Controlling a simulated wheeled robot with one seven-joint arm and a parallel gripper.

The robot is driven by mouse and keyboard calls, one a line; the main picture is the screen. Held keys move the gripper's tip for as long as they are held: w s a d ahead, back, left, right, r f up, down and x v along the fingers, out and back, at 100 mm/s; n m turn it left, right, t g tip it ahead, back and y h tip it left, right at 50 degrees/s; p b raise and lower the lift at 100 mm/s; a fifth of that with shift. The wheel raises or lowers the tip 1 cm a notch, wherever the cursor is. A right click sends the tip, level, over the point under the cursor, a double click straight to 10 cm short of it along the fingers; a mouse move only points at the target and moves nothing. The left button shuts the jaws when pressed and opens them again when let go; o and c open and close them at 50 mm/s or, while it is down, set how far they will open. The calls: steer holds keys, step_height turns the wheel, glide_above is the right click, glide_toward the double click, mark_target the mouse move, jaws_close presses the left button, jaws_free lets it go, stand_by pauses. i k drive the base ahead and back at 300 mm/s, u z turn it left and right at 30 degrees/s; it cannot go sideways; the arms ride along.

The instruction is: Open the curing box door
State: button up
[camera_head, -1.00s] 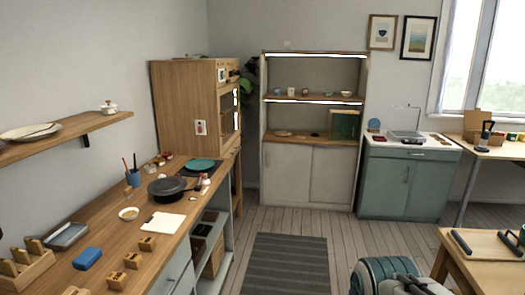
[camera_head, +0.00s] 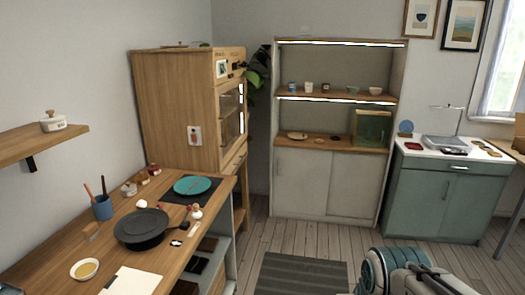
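The curing box is most likely the tall wooden cabinet (camera_head: 165,100) at the left back, standing beside the workbench. Its glazed door (camera_head: 229,118) is on the side facing right, seen at a steep angle, and looks shut. A small screen and dark knobs sit above the door. I cannot make out the door's handle clearly. Part of my arm, teal and pale grey, shows at the bottom right, far from the box. My gripper cannot be seen.
A workbench (camera_head: 140,240) runs along the left wall with a black pan (camera_head: 142,226), a teal plate (camera_head: 192,185) and a blue cup (camera_head: 103,208). Wooden floor with a dark striped mat (camera_head: 300,272) lies open in front. A white shelf cabinet (camera_head: 325,185) and a green cabinet (camera_head: 436,200) stand behind.

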mark_target(218, 91)
steer(key=i, duration=2.85)
steer(key=u, duration=1)
